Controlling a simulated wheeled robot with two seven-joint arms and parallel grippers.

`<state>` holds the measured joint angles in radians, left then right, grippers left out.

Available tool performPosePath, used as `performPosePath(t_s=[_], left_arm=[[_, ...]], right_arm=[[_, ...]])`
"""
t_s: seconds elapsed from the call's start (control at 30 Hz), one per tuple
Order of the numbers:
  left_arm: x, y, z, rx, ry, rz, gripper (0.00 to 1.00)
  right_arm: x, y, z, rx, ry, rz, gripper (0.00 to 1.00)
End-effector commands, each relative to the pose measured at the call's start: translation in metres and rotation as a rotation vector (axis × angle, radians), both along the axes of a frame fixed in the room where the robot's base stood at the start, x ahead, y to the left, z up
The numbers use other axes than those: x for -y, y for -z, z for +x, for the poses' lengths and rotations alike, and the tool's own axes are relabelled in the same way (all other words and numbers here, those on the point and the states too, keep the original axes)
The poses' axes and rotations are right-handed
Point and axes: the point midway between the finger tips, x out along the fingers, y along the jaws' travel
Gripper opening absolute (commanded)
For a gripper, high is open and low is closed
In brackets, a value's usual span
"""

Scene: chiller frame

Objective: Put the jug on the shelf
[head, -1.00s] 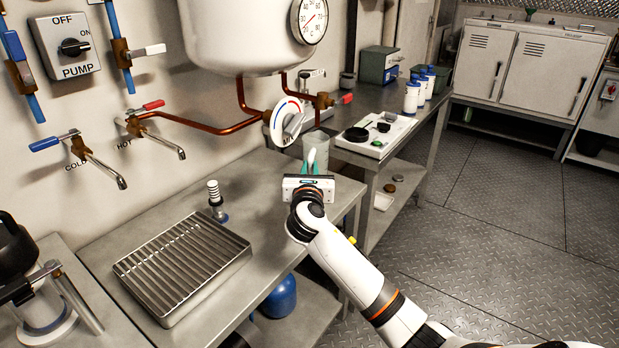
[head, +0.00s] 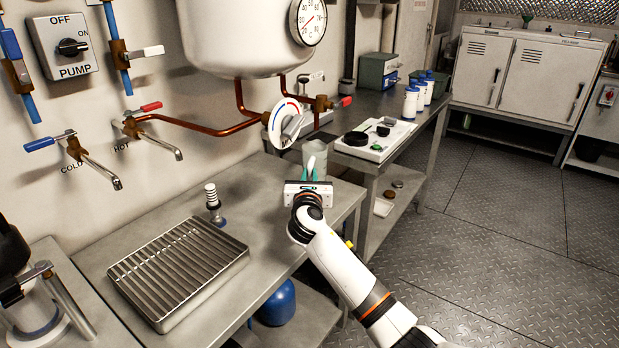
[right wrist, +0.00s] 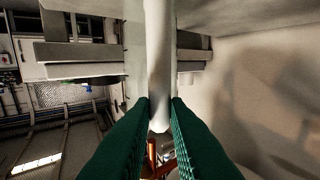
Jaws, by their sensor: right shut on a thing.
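The jug (head: 316,152) is a pale grey vessel near the far end of the steel counter, below the dial valve. My right gripper (head: 308,174) is at its near side. In the right wrist view its green fingers (right wrist: 160,112) are shut on the jug's pale upright handle (right wrist: 158,60). I cannot tell whether the jug's base touches the counter. A low shelf (head: 306,318) shows under the near counter, and another low shelf (head: 408,185) under the far bench. I cannot tell which is the task's shelf. My left gripper is not in view.
A slatted metal tray (head: 180,270) and a small white-topped stand (head: 213,200) are on the counter (head: 265,220). The boiler (head: 245,35) and dial valve (head: 288,122) hang near the jug. A blue container (head: 276,303) is on the near low shelf. Open floor lies right.

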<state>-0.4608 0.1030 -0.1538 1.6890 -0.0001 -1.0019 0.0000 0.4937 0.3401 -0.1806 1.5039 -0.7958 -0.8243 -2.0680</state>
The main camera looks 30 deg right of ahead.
Motion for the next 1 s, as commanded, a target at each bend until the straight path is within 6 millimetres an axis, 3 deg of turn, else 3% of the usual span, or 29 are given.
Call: performPosePath(t_s=[0.07, 0.1, 0.2, 0.57, 0.63, 1.0], left_arm=[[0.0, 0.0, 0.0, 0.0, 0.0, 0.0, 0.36], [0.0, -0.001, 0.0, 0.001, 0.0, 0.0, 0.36], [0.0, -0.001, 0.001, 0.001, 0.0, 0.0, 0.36], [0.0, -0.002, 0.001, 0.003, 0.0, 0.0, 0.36], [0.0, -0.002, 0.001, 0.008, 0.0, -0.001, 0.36], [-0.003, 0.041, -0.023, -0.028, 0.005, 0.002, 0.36]], right_arm=[[0.0, 0.003, 0.0, -0.001, 0.0, -0.002, 0.0], [0.0, 0.002, 0.0, -0.001, 0.0, -0.001, 0.2], [0.0, 0.002, 0.0, -0.001, 0.0, -0.001, 0.36], [-0.001, -0.001, -0.001, -0.001, 0.0, -0.001, 0.37], [-0.005, -0.001, -0.007, 0.0, -0.002, -0.001, 0.37], [-0.048, -0.001, -0.069, -0.001, -0.003, 0.0, 0.37]])
